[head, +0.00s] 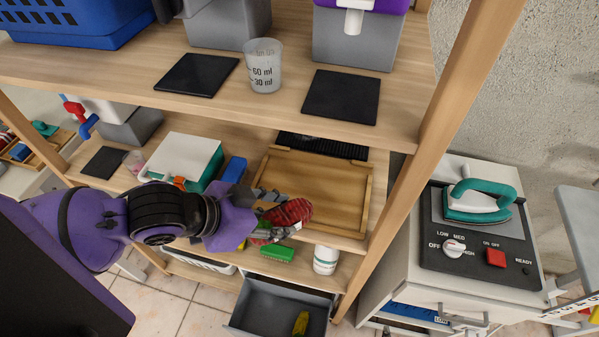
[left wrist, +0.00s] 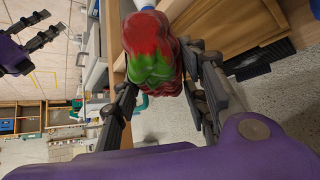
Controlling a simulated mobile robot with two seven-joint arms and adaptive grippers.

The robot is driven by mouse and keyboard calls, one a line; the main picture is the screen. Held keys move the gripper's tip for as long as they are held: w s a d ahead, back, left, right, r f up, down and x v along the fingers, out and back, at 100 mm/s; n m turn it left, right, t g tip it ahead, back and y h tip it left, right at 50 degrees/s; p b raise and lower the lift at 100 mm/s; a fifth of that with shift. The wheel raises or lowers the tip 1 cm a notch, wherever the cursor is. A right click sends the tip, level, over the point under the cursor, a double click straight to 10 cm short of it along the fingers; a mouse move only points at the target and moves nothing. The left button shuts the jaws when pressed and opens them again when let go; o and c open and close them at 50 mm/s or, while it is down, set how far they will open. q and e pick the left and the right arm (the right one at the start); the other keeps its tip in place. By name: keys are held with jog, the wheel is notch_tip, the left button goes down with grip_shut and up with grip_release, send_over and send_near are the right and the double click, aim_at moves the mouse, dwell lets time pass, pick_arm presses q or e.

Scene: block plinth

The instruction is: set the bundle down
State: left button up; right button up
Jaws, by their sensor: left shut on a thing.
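My left gripper (head: 270,218) is shut on the bundle (head: 291,213), a lumpy red thing in the head view. In the left wrist view the bundle (left wrist: 152,55) is red with a green patch, between the fingers of my left gripper (left wrist: 165,95). In the head view it overlaps the front left corner of a wooden tray (head: 330,168) on the middle shelf. I cannot tell whether it touches the tray. The tray's visible floor is bare. My right gripper (left wrist: 42,30) shows at the left of the left wrist view, fingers apart and empty.
A shelf post (head: 428,130) rises right of the tray. The upper shelf (head: 290,112) overhangs behind. A grey drawer (head: 262,309) is open below.

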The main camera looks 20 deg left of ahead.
pick_arm(q)
jog(key=w, duration=0.1)
jog(key=w+f+b, duration=0.1)
jog(key=shift+w+d, duration=0.1)
jog(key=shift+w, duration=0.25)
jog(key=shift+w+r+p, duration=0.15)
jog(key=shift+w+r, duration=0.05)
jog(key=shift+w, duration=0.4)
jog(key=shift+w+r+p, duration=0.15)
jog(key=shift+w+r, duration=0.05)
jog(key=shift+w, duration=0.4)
jog(key=w, duration=0.7)
jog(key=shift+w, duration=0.6)
jog(key=shift+w+r, duration=0.1)
jog(key=shift+w, duration=0.35)
notch_tip(320, 180, down, 4)
jog(key=shift+r, duration=0.25)
pick_arm(e)
jog(key=shift+w+d+f, duration=0.1)
jog(key=shift+d+f, duration=0.05)
jog(key=shift+d, duration=0.15)
pick_arm(q)
jog(key=shift+f, duration=0.15)
pick_arm(e)
jog(key=shift+d, duration=0.1)
